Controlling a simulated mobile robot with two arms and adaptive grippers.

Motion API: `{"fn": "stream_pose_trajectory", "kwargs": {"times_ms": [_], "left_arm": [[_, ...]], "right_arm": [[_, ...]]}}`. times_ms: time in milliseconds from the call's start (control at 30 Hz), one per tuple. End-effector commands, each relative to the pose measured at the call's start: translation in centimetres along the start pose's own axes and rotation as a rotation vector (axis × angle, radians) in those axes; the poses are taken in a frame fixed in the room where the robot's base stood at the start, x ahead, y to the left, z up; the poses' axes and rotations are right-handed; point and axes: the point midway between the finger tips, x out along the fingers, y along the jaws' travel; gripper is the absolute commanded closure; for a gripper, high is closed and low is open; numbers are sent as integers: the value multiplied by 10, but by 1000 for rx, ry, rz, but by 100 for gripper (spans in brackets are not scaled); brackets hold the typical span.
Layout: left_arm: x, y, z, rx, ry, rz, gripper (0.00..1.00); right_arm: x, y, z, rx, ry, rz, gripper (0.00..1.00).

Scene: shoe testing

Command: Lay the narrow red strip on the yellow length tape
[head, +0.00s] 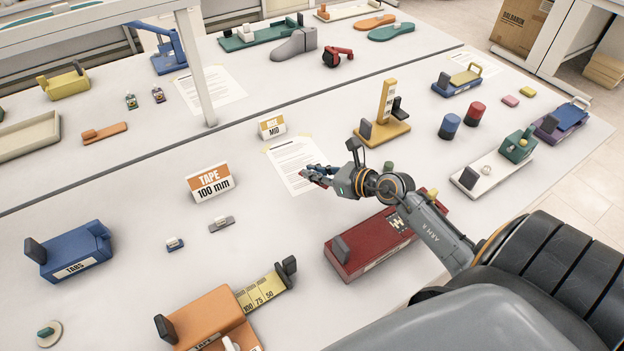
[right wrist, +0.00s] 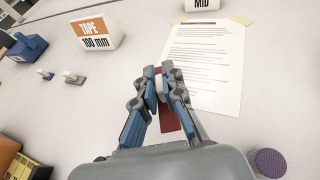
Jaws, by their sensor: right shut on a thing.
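My left gripper is not in view.
A TAPE 100 mm sign (head: 210,184) stands between my right gripper and the left side. A dark red box (head: 355,258) is below the right arm. The table between the sign and tape is mostly clear.

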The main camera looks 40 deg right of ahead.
Motion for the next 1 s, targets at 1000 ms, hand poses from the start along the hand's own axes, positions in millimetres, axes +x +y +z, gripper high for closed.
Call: {"fn": "stream_pose_trajectory", "kwargs": {"times_ms": [1000], "left_arm": [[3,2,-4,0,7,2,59]], "right_arm": [[30,-8,-42,0,0,1,69]]}}
